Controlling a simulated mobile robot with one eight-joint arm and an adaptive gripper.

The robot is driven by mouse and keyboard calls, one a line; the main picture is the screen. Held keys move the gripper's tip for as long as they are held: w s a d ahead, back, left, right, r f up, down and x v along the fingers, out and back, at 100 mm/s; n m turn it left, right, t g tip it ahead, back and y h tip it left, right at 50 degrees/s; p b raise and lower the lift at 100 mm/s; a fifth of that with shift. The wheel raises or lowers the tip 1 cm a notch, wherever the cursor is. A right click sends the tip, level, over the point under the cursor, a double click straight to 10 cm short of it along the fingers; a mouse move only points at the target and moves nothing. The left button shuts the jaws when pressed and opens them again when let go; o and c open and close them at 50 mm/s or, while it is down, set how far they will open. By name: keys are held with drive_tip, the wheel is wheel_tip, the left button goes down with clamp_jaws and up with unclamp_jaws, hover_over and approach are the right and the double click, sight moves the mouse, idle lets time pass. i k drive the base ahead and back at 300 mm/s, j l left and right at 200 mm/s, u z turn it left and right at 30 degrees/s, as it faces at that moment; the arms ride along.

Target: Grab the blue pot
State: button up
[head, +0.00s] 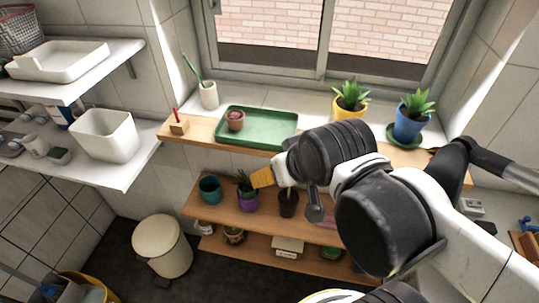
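A blue pot (408,126) holding a spiky green plant stands upright on a green saucer near the right end of the wooden sill shelf. A teal pot (210,189), which looks empty, stands on the lower shelf at left. My arm comes in from the right and crosses in front of the sill. My gripper (303,188) is left of and lower than the blue pot, well apart from it, in front of the lower shelf. The arm's wrist partly hides the gripper, so its opening is unclear. The blue pot is mostly unobstructed.
A yellow pot (350,107) with a plant stands left of the blue pot. A green tray (240,135) holds a small reddish pot. A purple pot (247,199) and a dark pot (287,207) stand on the lower shelf. A window (325,40) is behind.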

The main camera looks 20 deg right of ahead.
sight(412, 116)
drive_tip(key=z, duration=1.6)
drive_tip(key=j+z, duration=0.1)
drive_tip(key=z, duration=0.3)
drive_tip(key=k+j+z, duration=0.1)
drive_tip(key=z, duration=0.35)
drive_tip(key=k+j+z, duration=0.1)
drive_tip(key=z, duration=0.3)
